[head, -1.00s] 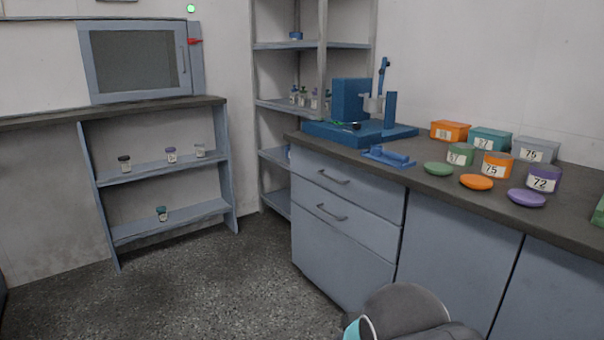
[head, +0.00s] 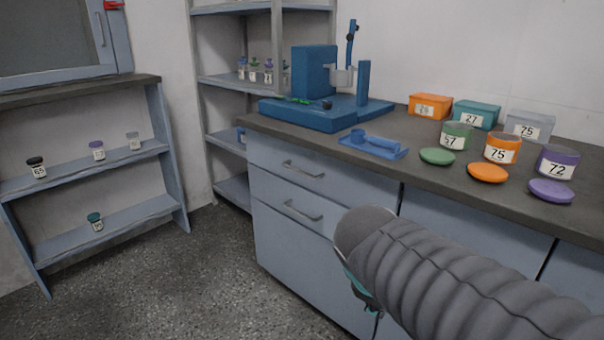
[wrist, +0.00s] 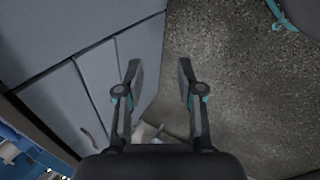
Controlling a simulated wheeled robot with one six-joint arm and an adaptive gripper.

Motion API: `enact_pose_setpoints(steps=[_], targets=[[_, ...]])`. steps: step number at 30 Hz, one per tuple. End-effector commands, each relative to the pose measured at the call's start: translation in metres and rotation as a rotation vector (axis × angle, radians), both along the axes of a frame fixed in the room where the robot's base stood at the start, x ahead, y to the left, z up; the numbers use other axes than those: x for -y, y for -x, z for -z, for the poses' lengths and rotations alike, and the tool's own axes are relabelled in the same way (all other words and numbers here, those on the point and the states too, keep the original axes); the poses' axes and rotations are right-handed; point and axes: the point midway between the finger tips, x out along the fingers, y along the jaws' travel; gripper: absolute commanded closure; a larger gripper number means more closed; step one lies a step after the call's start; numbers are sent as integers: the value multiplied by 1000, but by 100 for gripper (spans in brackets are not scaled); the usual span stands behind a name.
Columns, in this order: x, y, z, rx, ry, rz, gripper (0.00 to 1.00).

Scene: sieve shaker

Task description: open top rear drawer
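The drawer unit under the dark counter has a top drawer (head: 300,170) with a bar handle (head: 303,171) and a lower drawer (head: 300,206) with its own handle (head: 303,211). Both drawers look closed. My arm reaches in from the lower right of the head view and hides part of the cabinet front; the fingers are hidden there. In the wrist view my gripper (wrist: 160,85) is open and empty, above the speckled floor. The grey cabinet fronts lie to its left, and a handle (wrist: 90,139) shows at the lower left. The fingers are apart from the handles.
A blue sieve shaker (head: 318,100) and a blue tray-like part (head: 374,145) stand on the counter (head: 420,190). Numbered containers and lids, including a purple lid (head: 551,190), stand to the right. A shelf with jars (head: 80,168) is at the left. Floor (head: 190,280) before the drawers is clear.

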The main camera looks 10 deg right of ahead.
Motion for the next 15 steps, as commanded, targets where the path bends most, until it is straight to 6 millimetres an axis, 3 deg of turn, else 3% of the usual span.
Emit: enact_pose_setpoints(steps=[3, 8, 11, 15], targets=[[24, -39, 5, -190, 311, -301, 63], [41, -101, -1, -476, 724, -689, 63], [40, -146, -6, -678, 979, -913, 63], [19, -213, -10, -985, 1342, -1184, 63]])
